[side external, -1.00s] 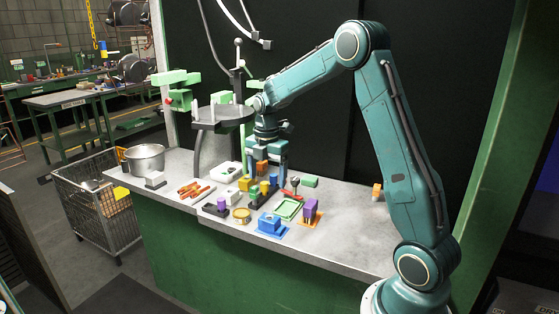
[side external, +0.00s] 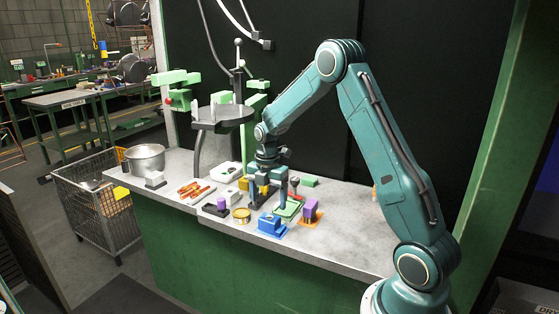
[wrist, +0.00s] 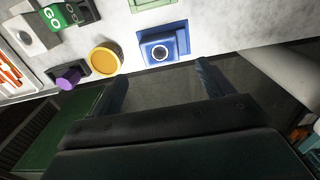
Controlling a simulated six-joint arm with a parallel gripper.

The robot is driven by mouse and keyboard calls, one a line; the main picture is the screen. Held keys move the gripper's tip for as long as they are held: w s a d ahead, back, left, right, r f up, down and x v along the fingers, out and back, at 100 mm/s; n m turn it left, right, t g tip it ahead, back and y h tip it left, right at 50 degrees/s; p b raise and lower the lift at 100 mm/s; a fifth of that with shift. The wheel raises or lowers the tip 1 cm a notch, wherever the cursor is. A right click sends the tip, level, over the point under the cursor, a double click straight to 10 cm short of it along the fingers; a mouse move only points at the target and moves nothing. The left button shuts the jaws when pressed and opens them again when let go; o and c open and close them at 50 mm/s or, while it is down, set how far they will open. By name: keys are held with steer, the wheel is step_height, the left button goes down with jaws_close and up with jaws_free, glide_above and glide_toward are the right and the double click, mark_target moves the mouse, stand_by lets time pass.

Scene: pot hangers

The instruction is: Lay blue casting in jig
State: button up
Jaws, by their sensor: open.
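The blue casting (side external: 268,222) is a blocky piece on a flat blue plate near the front edge of the bench. In the wrist view the casting (wrist: 158,47) shows a round, pale-ringed hole, and it lies just beyond my fingertips, between their lines. My gripper (side external: 268,204) points down, open and empty, behind and above the casting. Its two fingers also show in the wrist view (wrist: 161,76), wide apart and not touching the casting. I cannot tell for sure which piece is the jig; a green tray (side external: 291,208) lies just behind the casting.
A purple block on an orange plate (side external: 310,212) stands right of the casting. A yellow ring (side external: 241,215) and a dark block with a purple piece (side external: 222,205) are at left. Orange rods (side external: 196,190) and a metal pot (side external: 146,158) are farther left. The bench's right side is mostly clear.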

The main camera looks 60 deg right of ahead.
mark_target(269, 215)
steer(key=shift+f, duration=0.75)
steer(key=shift+f, duration=2.6)
steer(key=shift+d, duration=0.1)
steer(key=c, duration=1.2)
steer(key=shift+r, duration=0.2)
step_height(269, 215, up, 20)
steer(key=shift+f, duration=0.15)
